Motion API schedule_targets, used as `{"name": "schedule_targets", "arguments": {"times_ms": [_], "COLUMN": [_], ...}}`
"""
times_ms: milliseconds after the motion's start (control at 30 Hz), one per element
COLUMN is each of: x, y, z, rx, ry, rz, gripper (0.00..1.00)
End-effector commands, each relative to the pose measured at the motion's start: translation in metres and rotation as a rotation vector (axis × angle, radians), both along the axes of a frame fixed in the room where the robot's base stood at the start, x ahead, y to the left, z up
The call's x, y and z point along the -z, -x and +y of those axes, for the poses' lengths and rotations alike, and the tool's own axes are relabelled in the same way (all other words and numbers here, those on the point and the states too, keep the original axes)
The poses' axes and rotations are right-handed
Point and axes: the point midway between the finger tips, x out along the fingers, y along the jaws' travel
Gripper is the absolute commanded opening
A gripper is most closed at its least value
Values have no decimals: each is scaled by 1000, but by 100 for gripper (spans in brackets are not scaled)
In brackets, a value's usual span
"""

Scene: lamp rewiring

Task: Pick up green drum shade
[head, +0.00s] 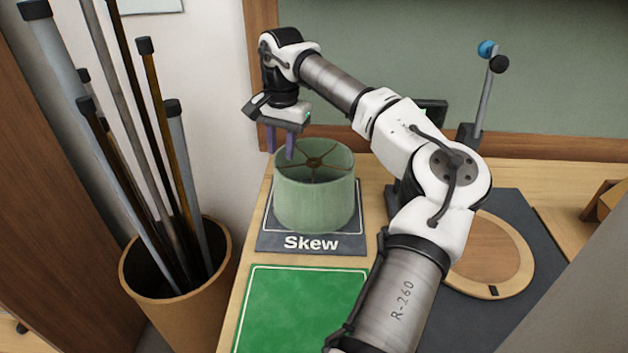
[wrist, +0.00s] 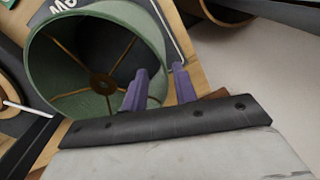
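The green drum shade (head: 314,205) stands upright on a dark mat labelled "Skew" (head: 268,244). Its open top shows brass spokes meeting at a central ring. My gripper (head: 281,152) is at the shade's back-left rim, pointing down. Its two purple fingers are apart, with nothing clamped between them. In the wrist view my gripper (wrist: 160,70) has one finger over the inside of the shade (wrist: 52,70) and the other outside it, so they straddle the rim. I cannot tell whether either finger touches the wall.
A green panel (head: 300,308) lies in front of the mat. A brown bin (head: 180,285) of tubes and rods stands left of the table. At right are a round wooden disc (head: 490,258) on a dark mat and a post with blue and black knobs (head: 487,90).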

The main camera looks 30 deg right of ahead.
Motion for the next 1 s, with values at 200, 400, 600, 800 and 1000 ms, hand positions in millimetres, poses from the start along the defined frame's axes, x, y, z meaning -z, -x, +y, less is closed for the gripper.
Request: {"name": "schedule_targets", "arguments": {"times_ms": [200, 400, 600, 800, 1000], "x": [24, 49, 52, 52, 52], "y": [-3, -5, -5, -5, -5], "z": [5, 6, 6, 6, 6], "rx": [0, 0, 0, 0, 0], "ry": [-3, -2, -1, -1, -1], "rz": [2, 1, -1, -1, -1], "gripper": [28, 28, 28, 10, 0]}}
